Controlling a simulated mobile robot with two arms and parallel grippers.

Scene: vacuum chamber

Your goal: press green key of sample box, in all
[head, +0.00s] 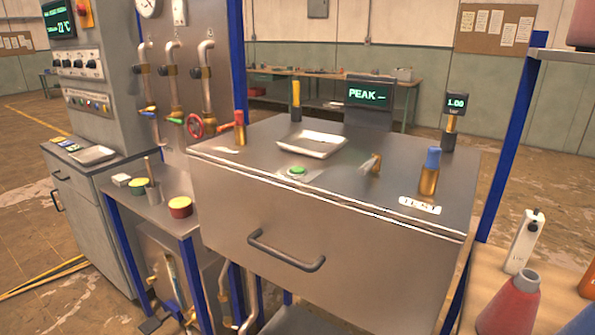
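A green key (297,170) sits on a small light plate on the flat top of a large metal box (330,250), seemingly the sample box. The box has a dark handle (286,250) on its front and a label reading TEST (420,205) near its front right corner. The key is unobstructed, near the front edge. A display reading PEAK (368,93) stands at the back of the box. Neither of my grippers shows in the head view.
A white tray (311,144) lies behind the key. A red-capped post (239,127), a yellow-capped post (296,101), a small brass lever (371,164) and a blue-capped post (430,171) stand up from the top. A 1.00 gauge (456,104) is at the back right.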

